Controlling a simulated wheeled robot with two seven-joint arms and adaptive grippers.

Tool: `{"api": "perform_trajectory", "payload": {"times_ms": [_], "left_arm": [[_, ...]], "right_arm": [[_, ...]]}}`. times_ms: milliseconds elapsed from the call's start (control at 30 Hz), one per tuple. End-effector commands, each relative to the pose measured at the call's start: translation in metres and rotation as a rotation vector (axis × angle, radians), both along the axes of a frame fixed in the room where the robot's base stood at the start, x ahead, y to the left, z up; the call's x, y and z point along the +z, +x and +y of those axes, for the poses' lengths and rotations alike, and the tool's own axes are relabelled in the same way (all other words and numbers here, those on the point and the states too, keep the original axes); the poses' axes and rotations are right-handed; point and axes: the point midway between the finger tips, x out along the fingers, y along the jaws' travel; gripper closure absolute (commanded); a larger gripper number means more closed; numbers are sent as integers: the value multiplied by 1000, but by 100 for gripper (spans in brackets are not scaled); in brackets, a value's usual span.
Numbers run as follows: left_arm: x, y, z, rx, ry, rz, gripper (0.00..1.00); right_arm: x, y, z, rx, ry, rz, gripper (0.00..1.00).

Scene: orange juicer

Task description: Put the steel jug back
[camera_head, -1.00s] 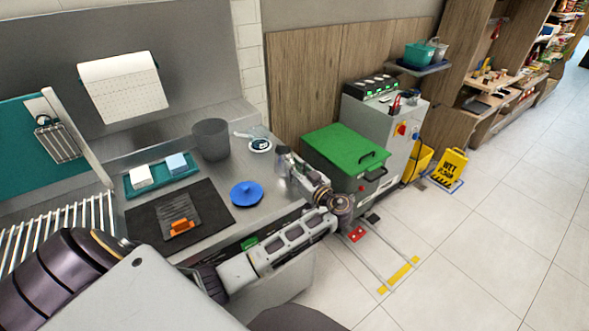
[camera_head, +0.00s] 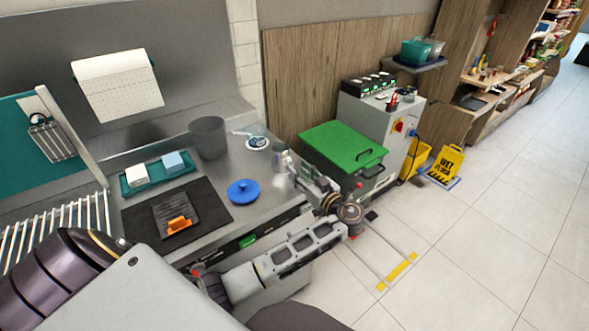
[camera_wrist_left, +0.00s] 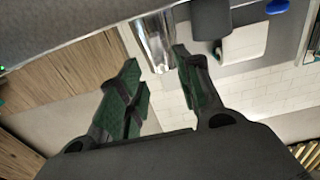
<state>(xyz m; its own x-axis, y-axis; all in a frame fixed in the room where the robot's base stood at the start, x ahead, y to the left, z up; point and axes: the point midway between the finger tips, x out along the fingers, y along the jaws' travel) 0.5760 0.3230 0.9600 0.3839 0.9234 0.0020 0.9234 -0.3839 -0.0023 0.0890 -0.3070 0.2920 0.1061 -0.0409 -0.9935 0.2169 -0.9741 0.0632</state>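The steel jug (camera_head: 281,157) stands upright at the right end of the steel counter (camera_head: 262,190). My left gripper (camera_head: 300,172) is just to the right of and below the jug in the head view. In the left wrist view the jug (camera_wrist_left: 156,38) shows at the top, beyond the fingertips. The two dark green fingers of the left gripper (camera_wrist_left: 158,62) are spread apart with nothing between them. Part of the jug's lower side is close to the fingers in the head view, and I cannot tell if they touch. My right gripper is not in view.
A grey bin (camera_head: 208,138), a blue lid-like disc (camera_head: 243,191) and a dark mat (camera_head: 215,207) are on the counter. A green-lidded box (camera_head: 345,145) and a grey machine (camera_head: 400,118) stand to the right. The tiled floor (camera_head: 480,240) is clear at lower right.

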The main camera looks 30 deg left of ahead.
Motion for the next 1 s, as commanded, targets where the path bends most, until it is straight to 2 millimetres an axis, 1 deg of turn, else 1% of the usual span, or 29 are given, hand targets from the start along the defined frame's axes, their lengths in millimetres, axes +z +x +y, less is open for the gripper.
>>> {"api": "perform_trajectory", "payload": {"times_ms": [100, 300, 433, 633, 1000], "left_arm": [[-1, -7, -17, 0, -3, -2, 66], [-1, -18, -43, 1, -3, -1, 66], [-1, -23, -56, 0, -2, -1, 66], [0, -27, -64, 2, 0, -1, 66], [0, -27, -65, 2, -1, -2, 66]], "right_arm": [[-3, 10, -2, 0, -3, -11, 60], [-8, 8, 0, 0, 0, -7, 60], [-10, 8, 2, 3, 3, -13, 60], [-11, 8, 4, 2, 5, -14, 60], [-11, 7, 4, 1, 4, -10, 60]]}}
